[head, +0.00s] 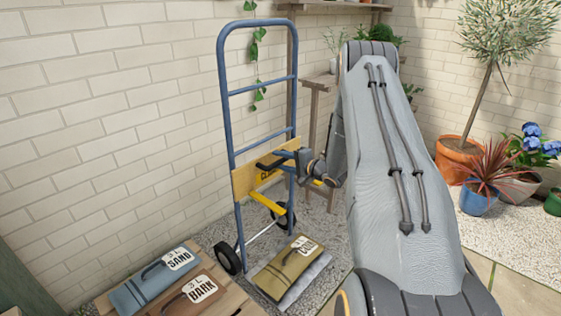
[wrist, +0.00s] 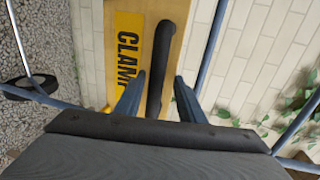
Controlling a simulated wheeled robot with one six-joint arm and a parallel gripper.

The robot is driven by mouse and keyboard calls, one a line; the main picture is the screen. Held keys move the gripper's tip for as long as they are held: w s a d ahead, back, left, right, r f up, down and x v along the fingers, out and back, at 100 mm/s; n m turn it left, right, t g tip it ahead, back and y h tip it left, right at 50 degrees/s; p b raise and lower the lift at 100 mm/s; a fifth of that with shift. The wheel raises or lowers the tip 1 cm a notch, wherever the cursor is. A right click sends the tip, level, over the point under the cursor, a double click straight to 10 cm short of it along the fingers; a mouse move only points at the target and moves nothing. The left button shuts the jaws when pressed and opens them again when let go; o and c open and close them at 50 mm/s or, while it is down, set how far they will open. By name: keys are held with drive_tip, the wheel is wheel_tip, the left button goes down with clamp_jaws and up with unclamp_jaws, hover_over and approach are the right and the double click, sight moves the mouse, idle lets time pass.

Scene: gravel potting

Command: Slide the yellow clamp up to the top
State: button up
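The clamp is a yellowish wooden crosspiece (head: 243,184) across the blue frame of a hand truck (head: 224,75), below the truck's middle rungs. It has a yellow label reading CLAMP and a black bar handle. In the wrist view the label (wrist: 126,48) is on the left and the black handle (wrist: 161,60) stands near the centre. My gripper (wrist: 159,82) is open, with its two blue-grey fingers on either side of the handle's lower end and gaps visible. In the head view my gripper (head: 290,163) is at the clamp's right end, partly hiding it.
An olive bag (head: 288,268) lies at the truck's foot. Bags marked SAND (head: 155,280) and BARK (head: 190,297) lie on a wooden surface at lower left. A brick wall (head: 110,110) stands behind; ivy (head: 257,50) hangs behind the truck. Potted plants stand at right.

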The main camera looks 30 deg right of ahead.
drive_tip(key=v, duration=0.7)
drive_tip(key=shift+s+p, duration=0.3)
drive_tip(key=shift+s, duration=0.05)
drive_tip(key=shift+d+r, duration=0.1)
